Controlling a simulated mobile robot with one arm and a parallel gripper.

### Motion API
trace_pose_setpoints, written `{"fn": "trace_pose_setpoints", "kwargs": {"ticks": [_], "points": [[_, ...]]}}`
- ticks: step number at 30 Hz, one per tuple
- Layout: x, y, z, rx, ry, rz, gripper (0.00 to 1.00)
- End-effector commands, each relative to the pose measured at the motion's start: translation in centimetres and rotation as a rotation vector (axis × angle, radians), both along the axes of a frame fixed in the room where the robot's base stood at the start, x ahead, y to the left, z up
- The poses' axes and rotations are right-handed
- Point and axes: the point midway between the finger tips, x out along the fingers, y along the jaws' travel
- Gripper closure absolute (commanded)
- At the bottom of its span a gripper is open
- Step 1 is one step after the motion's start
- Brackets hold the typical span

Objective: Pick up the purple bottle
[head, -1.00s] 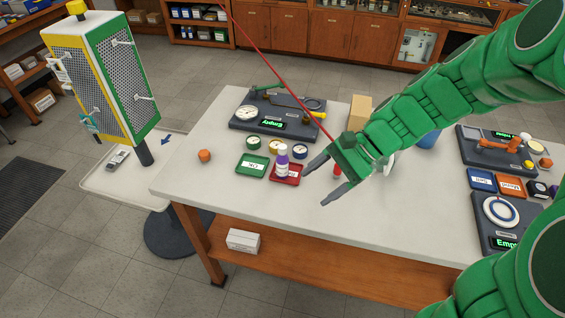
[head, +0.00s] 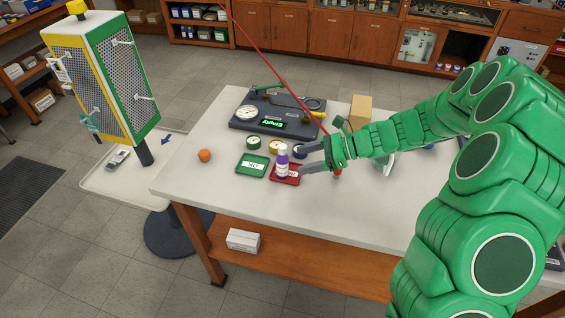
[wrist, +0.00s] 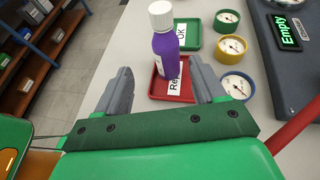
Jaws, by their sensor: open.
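The purple bottle (head: 282,163) has a white cap and a white label. It stands upright on the red tray (head: 291,178), near its left side. In the wrist view the bottle (wrist: 165,50) is ahead of my gripper, between the lines of the two fingers. My gripper (head: 303,157) is open and empty, just right of the bottle in the head view. Its fingers point left toward the bottle; I cannot tell whether the tips have reached its sides. In the wrist view the fingers of my gripper (wrist: 162,82) are spread wide apart.
A green tray (head: 252,165) marked OK lies left of the red one. Green, yellow and blue gauges (head: 276,146) stand just behind. A dark test bench (head: 277,115) reading Empty is farther back. An orange object (head: 204,155) sits left. The front table strip is clear.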

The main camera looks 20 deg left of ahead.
Motion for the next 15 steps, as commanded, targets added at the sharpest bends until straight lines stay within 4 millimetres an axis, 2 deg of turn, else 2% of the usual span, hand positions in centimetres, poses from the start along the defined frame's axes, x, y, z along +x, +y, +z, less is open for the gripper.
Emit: {"fn": "trace_pose_setpoints", "kwargs": {"ticks": [7, 15], "points": [[0.8, 0.2, -1.0, 0.006, 0.031, -0.031, 0.3], [0.4, 2.2, -1.8, 0.006, 0.03, -0.03, 0.3]]}}
